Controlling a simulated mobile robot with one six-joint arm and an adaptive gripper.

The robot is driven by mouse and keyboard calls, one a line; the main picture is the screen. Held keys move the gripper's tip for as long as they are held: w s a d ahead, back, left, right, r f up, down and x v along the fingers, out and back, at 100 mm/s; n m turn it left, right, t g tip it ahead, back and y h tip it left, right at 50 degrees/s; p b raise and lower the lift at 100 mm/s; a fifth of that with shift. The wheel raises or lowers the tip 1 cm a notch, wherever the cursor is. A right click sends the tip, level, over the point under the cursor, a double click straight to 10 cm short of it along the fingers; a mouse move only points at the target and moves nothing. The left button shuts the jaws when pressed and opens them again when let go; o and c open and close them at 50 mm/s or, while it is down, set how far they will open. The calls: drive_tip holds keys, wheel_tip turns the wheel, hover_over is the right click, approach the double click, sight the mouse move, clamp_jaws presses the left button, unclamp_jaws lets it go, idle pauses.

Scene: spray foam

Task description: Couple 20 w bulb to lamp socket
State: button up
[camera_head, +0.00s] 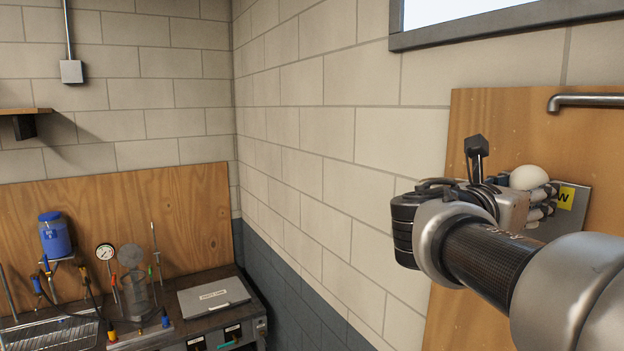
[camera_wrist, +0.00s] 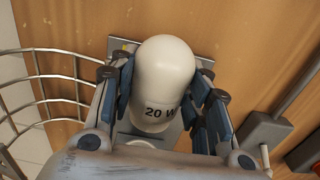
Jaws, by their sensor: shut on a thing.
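The 20 W bulb (camera_wrist: 164,78) is white with a rounded end and a black "20 W" mark. In the head view the bulb (camera_head: 529,177) shows as a white dome above my gripper (camera_head: 540,203), close to the wooden panel. A grey metal plate (camera_wrist: 204,47) on the panel lies behind the bulb. It also shows in the head view (camera_head: 578,208), with a yellow label (camera_head: 566,197) ending in "W". The lamp socket itself is not clearly visible, and the bulb's base is hidden.
A wire basket (camera_wrist: 52,88) is at left in the wrist view, and a grey box (camera_wrist: 262,133) is at right. A metal pipe (camera_head: 588,101) juts along the panel (camera_head: 500,120). A cluttered bench (camera_head: 180,325) stands far left in the head view.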

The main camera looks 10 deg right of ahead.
drive_tip(key=shift+s+a+f+b, duration=0.2)
drive_tip(key=shift+a+f+b, duration=0.2)
drive_tip(key=shift+f+b, duration=0.2)
drive_tip(key=f+b, duration=0.2)
drive_tip(key=f, duration=0.1)
drive_tip(key=shift+w+d+f+b, duration=0.15)
drive_tip(key=shift+d+f+b, duration=0.15)
drive_tip(key=shift+b, duration=0.1)
drive_tip(key=shift+a+f+b, duration=0.15)
drive_tip(key=shift+f+b, duration=0.3)
drive_tip(key=shift+f, duration=0.25)
drive_tip(key=shift+f+b, duration=1.6)
drive_tip(key=shift+f, duration=0.2)
drive_tip(key=o, duration=1.2)
drive_tip(key=shift+c, duration=0.2)
